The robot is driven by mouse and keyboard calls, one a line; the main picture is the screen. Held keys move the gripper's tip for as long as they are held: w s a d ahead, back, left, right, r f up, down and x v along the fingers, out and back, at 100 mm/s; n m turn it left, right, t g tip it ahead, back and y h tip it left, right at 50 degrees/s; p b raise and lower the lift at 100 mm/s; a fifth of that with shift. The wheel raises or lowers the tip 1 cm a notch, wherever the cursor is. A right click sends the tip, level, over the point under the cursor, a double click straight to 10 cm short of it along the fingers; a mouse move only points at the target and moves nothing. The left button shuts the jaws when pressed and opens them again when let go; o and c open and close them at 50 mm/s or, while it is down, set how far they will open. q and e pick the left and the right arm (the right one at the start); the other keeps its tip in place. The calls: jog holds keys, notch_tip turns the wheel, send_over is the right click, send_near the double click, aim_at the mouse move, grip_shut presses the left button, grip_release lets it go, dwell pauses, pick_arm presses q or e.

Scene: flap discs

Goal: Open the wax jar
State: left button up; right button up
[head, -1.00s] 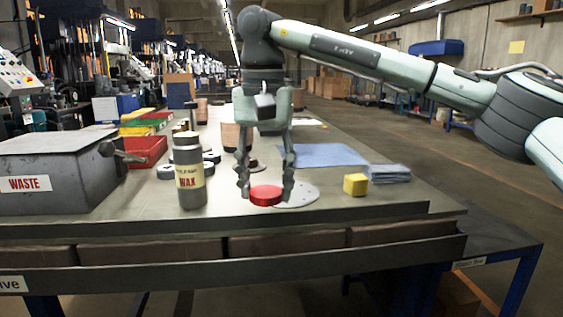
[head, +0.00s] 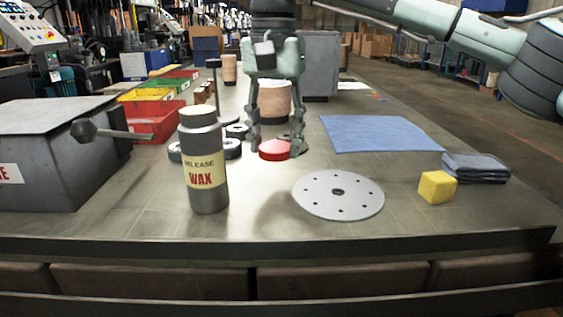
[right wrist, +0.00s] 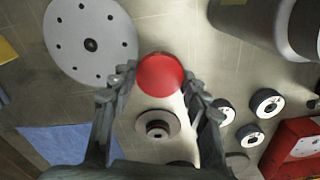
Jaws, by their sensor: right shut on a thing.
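The wax jar (head: 207,175) is a dark grey cylinder with a cream label reading "RELEASE WAX". It stands upright near the table's front edge in the head view, with a pale cream top and no red lid on it. A round red lid (head: 274,150) is between the fingertips of my right gripper (head: 275,146), which is shut on it, behind and right of the jar. The right wrist view shows the red lid (right wrist: 160,75) at the fingertips too. I cannot tell whether the lid touches the table. My left gripper is not in view.
A perforated grey disc (head: 338,194) lies right of the jar, with a yellow block (head: 437,187) and folded grey cloths (head: 475,168) beyond. A blue cloth (head: 380,134) lies behind. The grey waste bin (head: 50,150) and its handle are left. Dark wheels (head: 232,148) sit behind the jar.

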aim_at(275, 182)
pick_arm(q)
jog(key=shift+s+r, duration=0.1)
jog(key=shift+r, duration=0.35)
pick_arm(e)
jog(key=shift+f, duration=2.55)
jog(key=shift+f, duration=0.1)
jog(key=o, duration=1.3)
